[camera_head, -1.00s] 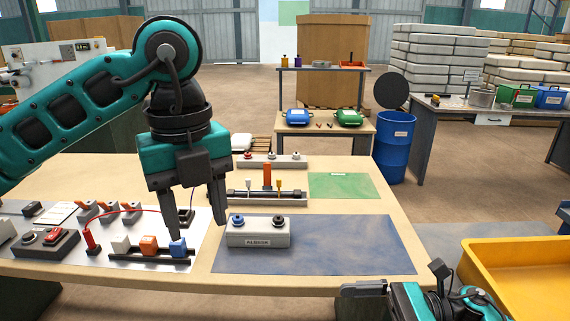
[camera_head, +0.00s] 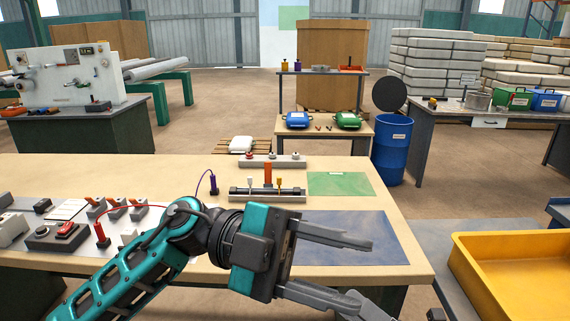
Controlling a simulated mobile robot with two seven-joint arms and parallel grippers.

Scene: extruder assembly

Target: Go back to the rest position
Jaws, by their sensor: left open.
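My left gripper (camera_head: 364,276) is open and empty. Its fingers point right, over the front of the blue mat (camera_head: 378,225) and the table's (camera_head: 415,268) front edge. My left arm comes in from the bottom left. It covers where the grey labelled block and the rack of coloured cubes stood, so I cannot see them. Only small dark and grey parts of my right gripper (camera_head: 396,307) show at the bottom edge, close to the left fingers. I cannot tell its state or whether the two touch.
On the table are a rack with an orange part (camera_head: 267,175), a button block (camera_head: 271,161), a green mat (camera_head: 341,184) and a red-button box (camera_head: 57,235). A yellow bin (camera_head: 525,285) stands at right, a blue barrel (camera_head: 392,150) behind. The table's back left is clear.

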